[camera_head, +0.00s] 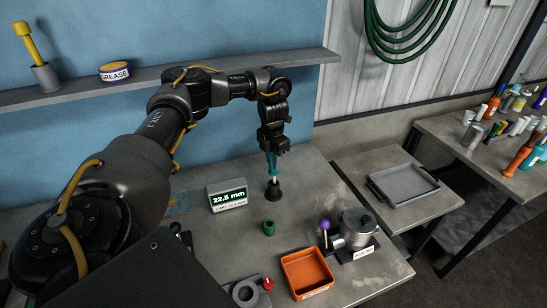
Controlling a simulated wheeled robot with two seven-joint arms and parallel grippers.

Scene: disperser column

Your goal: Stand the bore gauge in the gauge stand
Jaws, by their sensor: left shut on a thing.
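My left gripper (271,150) reaches over the table from the left and points down, shut on the top of the bore gauge. The bore gauge (272,167) is a slim teal and silver tool held upright. My right gripper is not in view.
A display reading 22.5 mm (227,196) stands left of the stand. A green cylinder (268,228), an orange bin (308,272), a metal device with a purple knob (357,229) and a grey block (244,292) are nearer. A grey tray (403,188) lies on the right table.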

